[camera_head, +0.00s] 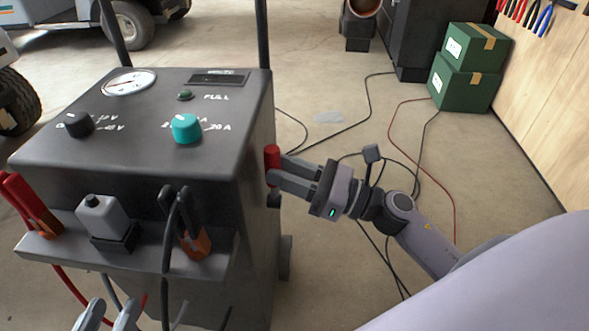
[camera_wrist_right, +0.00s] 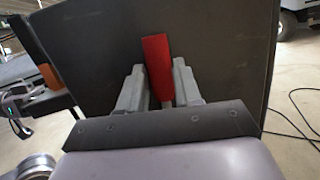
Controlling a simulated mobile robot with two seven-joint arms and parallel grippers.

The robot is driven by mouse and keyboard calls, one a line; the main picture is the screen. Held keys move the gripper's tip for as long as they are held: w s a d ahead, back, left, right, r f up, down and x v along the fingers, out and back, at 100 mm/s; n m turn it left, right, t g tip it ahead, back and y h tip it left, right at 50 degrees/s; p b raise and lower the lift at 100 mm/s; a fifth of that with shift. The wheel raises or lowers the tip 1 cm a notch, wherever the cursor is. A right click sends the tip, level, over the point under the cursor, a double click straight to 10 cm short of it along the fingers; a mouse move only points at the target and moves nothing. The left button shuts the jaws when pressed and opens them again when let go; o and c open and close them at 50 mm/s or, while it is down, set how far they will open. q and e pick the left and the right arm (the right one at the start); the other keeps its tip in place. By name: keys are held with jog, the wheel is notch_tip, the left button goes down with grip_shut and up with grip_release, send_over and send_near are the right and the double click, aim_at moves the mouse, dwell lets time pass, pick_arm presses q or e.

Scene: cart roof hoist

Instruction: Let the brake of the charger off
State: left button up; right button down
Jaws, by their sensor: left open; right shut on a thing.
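The charger (camera_head: 150,160) is a dark grey cabinet with a sloped panel, at the left of the head view. A red brake handle (camera_head: 272,163) is on its right side. My right gripper (camera_head: 275,170) is shut on this handle, reaching in from the right. In the right wrist view the red handle (camera_wrist_right: 157,66) stands between the two fingers (camera_wrist_right: 158,85), with the charger's side wall (camera_wrist_right: 220,50) behind it. My left gripper (camera_head: 108,318) is open at the bottom edge of the head view, in front of the charger, and only its fingertips show.
The panel has a teal knob (camera_head: 186,128) and a black knob (camera_head: 78,124). Cables lie on the floor at right, near green boxes (camera_head: 468,70).

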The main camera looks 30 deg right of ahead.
jog(key=shift+s+a+f+n, duration=0.15)
jog(key=shift+s+n, duration=0.1)
jog(key=shift+n, duration=0.25)
jog(key=c, duration=0.8)
grip_release()
jog(key=shift+s, duration=0.1)
jog(key=shift+v, duration=3.55)
